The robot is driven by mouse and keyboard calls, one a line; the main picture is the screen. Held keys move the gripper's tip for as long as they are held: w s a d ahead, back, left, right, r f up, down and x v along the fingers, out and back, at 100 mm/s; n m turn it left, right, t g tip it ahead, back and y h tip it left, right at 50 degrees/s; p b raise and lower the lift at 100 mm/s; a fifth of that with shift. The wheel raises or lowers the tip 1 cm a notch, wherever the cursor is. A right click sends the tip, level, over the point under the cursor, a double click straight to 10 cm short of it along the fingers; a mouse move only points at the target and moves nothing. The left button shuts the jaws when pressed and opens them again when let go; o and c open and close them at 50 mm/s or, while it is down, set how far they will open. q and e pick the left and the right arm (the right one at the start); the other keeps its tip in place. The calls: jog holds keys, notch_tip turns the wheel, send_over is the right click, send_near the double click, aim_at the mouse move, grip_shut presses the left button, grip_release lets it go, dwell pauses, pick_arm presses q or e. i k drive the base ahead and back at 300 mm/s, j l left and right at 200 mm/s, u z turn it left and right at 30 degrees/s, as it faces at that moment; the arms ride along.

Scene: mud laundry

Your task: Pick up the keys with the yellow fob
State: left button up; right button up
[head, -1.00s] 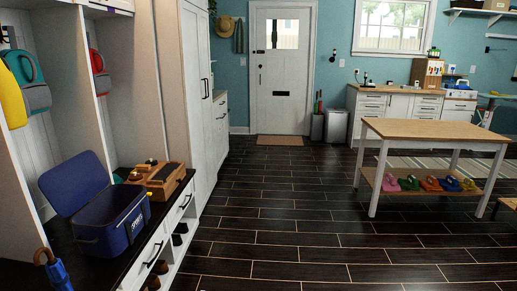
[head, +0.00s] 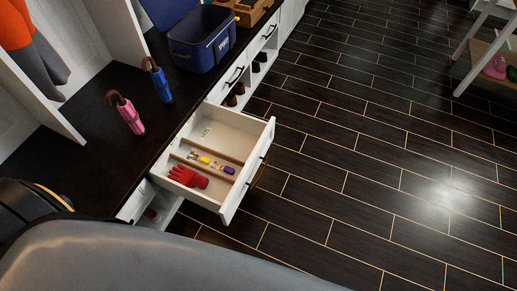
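An open white drawer (head: 262,152) stands out from the bench. The drawer's rear compartment holds only faint thin marks, too small to tell. Neither of my grippers is in view.
On the dark bench top (head: 85,150) are a pink umbrella (head: 130,115), a blue umbrella (head: 159,84), a blue cooler box (head: 200,45) and a wooden tray (head: 250,12). Dark floor (head: 370,150) to the right is clear, up to a table (head: 470,50) at the upper right.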

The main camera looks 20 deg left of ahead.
aim_at(205, 160)
jog(key=u, duration=1.2)
